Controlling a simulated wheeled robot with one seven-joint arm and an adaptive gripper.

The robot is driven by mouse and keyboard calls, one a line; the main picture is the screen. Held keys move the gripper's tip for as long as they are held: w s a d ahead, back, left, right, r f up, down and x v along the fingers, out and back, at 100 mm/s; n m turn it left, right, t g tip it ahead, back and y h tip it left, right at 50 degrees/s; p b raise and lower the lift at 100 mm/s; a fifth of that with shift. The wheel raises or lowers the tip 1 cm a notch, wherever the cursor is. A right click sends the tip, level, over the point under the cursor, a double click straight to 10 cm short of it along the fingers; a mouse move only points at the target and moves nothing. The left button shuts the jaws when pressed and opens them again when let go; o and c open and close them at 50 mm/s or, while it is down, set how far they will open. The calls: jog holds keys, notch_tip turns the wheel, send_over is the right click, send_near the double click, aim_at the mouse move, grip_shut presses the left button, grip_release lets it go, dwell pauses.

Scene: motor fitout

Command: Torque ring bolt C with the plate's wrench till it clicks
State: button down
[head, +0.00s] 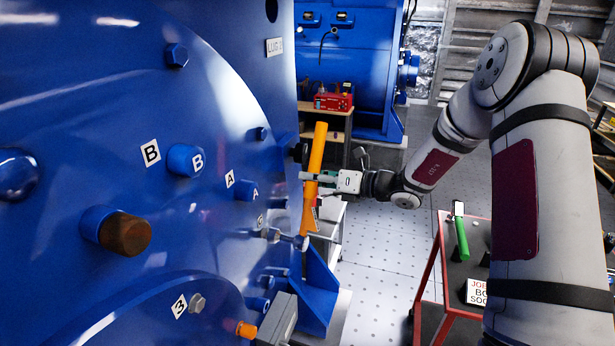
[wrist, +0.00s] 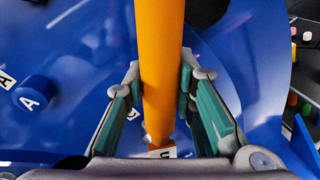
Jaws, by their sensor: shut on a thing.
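My gripper (head: 316,178) is shut on the orange handle of a wrench (head: 319,140), which stands nearly upright beside the blue motor face (head: 110,90). A metal socket piece (head: 288,238) reaches left from the wrench's low end toward the face, by a small label (head: 261,220) that is probably C. Whether it sits on a bolt there I cannot tell. Bolts A (head: 250,189) and B (head: 187,160) are left of it.
A green-handled tool (head: 461,236) lies on a red-framed cart (head: 448,275) at right, with a label card. A shelf (head: 335,125) with a red box stands behind the gripper. A blue bracket (head: 318,290) and a grey box (head: 279,322) are below the wrench.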

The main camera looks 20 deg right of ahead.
jog(key=shift+w+d+f+p+v, duration=0.1)
jog(key=shift+p+v, duration=0.05)
jog(key=shift+v, duration=0.7)
jog(key=shift+w+d+f+p+v, duration=0.1)
jog(key=shift+f+p+v, duration=0.1)
jog(key=shift+v, duration=0.6)
jog(key=shift+w+d+f+p+v, duration=0.1)
jog(key=shift+p+v, duration=0.05)
jog(key=shift+v, duration=0.7)
jog(key=shift+d+r, duration=0.1)
jog(key=w+d+f+p+v, duration=0.1)
jog(key=v, duration=1.1)
jog(key=w+d+f+v, duration=0.1)
jog(key=d+f+v, duration=0.1)
jog(key=v, duration=1)
jog(key=shift+d+p, duration=0.15)
jog(key=shift+p, duration=0.2)
jog(key=shift+w+f, duration=0.15)
